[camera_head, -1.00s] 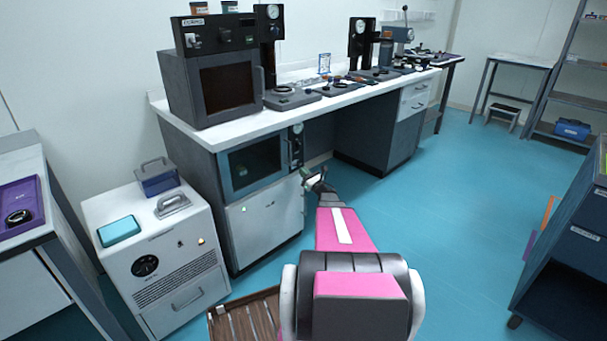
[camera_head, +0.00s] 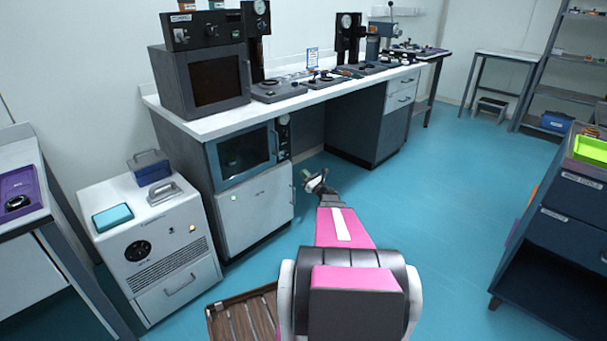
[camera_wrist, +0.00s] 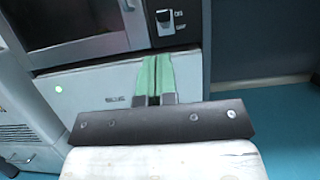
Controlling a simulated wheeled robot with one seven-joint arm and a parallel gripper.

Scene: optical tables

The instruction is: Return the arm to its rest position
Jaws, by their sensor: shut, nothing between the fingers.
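My gripper (camera_head: 310,181) is at the end of my pink arm, in the middle of the head view, over the blue floor in front of the bench. In the wrist view my gripper (camera_wrist: 154,80) shows two green fingers side by side, closed together with nothing between them. Behind the fingers in the wrist view is the white cabinet front (camera_wrist: 95,92) under a dark-windowed unit. No object is held, and the gripper appears apart from the cabinet.
A white bench (camera_head: 215,127) with a dark oven (camera_head: 215,82) and instruments stands ahead. A white wheeled-box unit (camera_head: 150,235) is at left, a dark drawer cabinet (camera_head: 575,230) at right. Blue floor (camera_head: 440,190) is clear between. A slatted wooden piece (camera_head: 240,318) lies beside my arm.

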